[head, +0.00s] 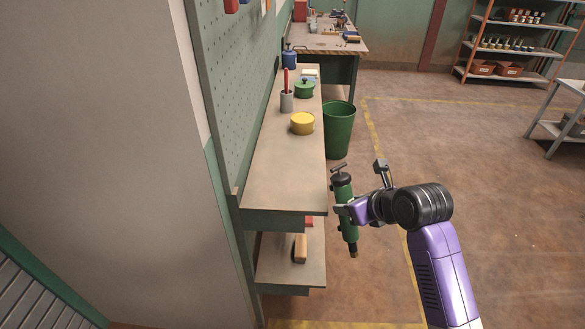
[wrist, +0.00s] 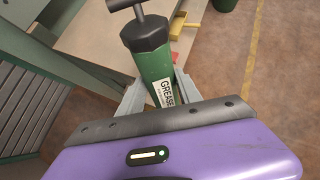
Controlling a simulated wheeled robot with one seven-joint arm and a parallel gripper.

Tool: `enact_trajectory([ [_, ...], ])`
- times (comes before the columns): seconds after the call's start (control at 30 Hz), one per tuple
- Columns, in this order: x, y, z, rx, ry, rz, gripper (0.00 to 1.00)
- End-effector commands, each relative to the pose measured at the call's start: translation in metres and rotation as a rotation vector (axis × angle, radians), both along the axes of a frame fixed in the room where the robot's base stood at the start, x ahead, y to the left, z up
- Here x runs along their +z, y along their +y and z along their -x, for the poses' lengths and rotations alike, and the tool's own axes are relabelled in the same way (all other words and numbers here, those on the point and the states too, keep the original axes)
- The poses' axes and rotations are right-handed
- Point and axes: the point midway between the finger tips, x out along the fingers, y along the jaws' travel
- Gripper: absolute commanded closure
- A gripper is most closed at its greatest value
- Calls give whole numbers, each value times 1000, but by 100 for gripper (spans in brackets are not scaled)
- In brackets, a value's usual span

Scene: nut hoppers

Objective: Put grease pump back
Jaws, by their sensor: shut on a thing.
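The grease pump (head: 344,190) is a green cylinder with a black cap and a T-handle on top. It hangs nearly upright, slightly tilted, just right of the shelf's near end and apart from it. My gripper (head: 343,211) is shut around its body. In the wrist view the pump (wrist: 154,62) shows its dark cap, T-handle and a white "GREASE" label between the two grey fingers of my gripper (wrist: 155,100). Its lower end is hidden there by my purple gripper body.
The upper shelf (head: 272,185) has a clear near half. A yellow tin (head: 302,123), a grey cup (head: 287,102), a green pot (head: 304,89) and a blue can (head: 289,57) stand farther back. The lower shelf (head: 278,268) holds a tan block (head: 300,248). A green bin (head: 339,131) stands right.

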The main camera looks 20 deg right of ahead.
Motion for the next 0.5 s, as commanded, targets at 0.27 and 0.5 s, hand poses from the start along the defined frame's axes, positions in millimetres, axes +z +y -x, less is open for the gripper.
enact_trajectory([
  [0.27, 52, 8, -27, 118, 38, 22, 100],
  [0.5, 93, 14, -44, 237, 81, 51, 100],
])
